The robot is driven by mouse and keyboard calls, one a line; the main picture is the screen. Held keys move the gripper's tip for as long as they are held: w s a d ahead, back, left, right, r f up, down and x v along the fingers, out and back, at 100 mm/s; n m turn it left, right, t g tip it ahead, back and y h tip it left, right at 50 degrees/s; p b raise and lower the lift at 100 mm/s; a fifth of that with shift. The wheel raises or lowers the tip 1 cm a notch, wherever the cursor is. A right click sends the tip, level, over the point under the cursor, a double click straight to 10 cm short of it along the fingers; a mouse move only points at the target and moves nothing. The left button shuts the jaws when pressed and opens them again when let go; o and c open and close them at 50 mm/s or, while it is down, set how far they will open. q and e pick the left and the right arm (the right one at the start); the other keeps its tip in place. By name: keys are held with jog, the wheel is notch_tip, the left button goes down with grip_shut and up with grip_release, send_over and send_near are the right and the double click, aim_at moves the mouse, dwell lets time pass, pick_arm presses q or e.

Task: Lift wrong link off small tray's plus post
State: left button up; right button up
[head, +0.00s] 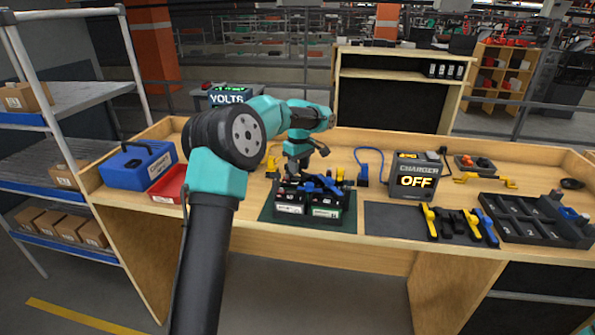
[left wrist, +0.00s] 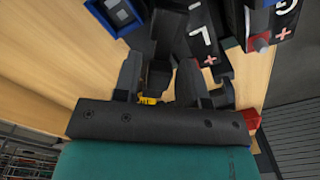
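The batteries (head: 291,208) stand side by side on a dark green mat (head: 265,215) at the front middle of the bench. A blue link (head: 326,184) lies across their tops. My left gripper (head: 302,169) points down just above and behind the batteries. In the left wrist view its fingers (left wrist: 160,78) stand apart, with dark parts and a bit of yellow beyond them. Battery faces with pink plus marks (left wrist: 209,60) show there too. I cannot tell which link sits on the plus post. My right gripper is not in view.
A charger box (head: 415,178) reads OFF. Several yellow, black and blue links (head: 461,224) lie on a dark mat to the right, beside a compartment tray (head: 535,222). A blue toolbox (head: 137,164) and a red bin (head: 168,185) stand at left.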

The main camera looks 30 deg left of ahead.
pick_arm(q)
jog(key=shift+f, duration=0.3)
jog(key=shift+c, duration=0.2)
jog(key=c, duration=0.6)
jog(key=shift+c, duration=0.2)
notch_tip(320, 180, up, 10)
jog(key=shift+r, duration=0.1)
dwell(0.3)
dwell(0.4)
